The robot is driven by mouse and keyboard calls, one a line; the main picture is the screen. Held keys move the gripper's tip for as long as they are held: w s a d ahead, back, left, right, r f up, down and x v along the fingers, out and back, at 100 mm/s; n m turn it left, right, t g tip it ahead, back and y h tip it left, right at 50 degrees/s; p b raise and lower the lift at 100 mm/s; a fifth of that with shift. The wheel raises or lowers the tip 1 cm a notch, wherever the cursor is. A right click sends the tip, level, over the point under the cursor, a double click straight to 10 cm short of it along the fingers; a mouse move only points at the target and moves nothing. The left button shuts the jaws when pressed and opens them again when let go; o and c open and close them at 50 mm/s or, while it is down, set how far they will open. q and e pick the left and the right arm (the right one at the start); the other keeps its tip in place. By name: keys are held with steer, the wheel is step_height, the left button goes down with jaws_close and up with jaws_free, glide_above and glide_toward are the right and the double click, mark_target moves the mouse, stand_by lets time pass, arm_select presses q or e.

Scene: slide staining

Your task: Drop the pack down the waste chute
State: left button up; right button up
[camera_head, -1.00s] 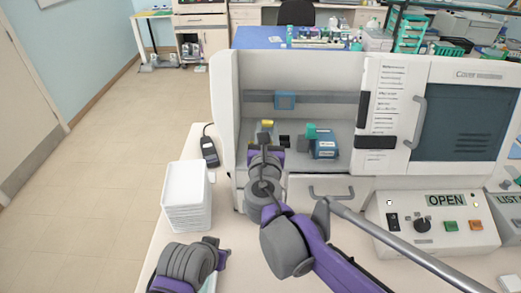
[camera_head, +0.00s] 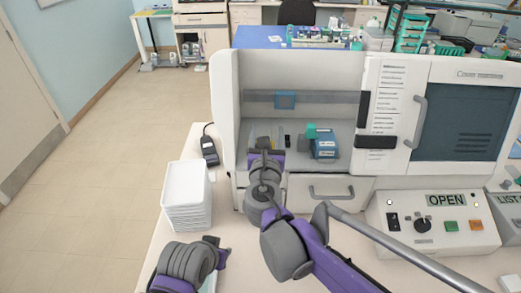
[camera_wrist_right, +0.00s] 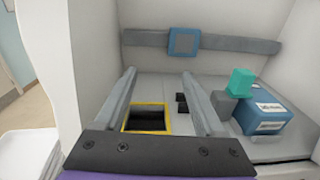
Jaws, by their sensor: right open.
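The waste chute (camera_wrist_right: 148,118) shows in the right wrist view as a dark square opening with a yellow rim in the cabinet floor. My right gripper (camera_wrist_right: 160,76) is open, its two grey fingers spread above and to either side of the opening, with nothing between them. In the head view the right gripper (camera_head: 266,138) reaches into the left part of the open cabinet. The pack is not visible in either current view; the inside of the chute is too dark to make anything out.
A blue box (camera_head: 325,147) with a teal block (camera_head: 311,131) beside it sits right of the chute. The cabinet (camera_head: 228,120) has a side wall close on the left and a back rail (camera_wrist_right: 225,46). A stack of white trays (camera_head: 187,200) stands outside, left.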

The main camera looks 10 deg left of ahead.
arm_select(q)
steer(key=shift+s+f+b, duration=0.55)
steer(key=shift+s+f, duration=0.1)
steer(key=shift+f, duration=0.2)
arm_select(e)
steer(key=s+d, duration=0.1)
steer(key=s, duration=0.9)
steer(key=shift+s+d+r, duration=0.2)
steer(key=shift+s+d, duration=0.05)
steer(key=shift+d, duration=0.1)
arm_select(q)
steer(key=shift+f, duration=0.1)
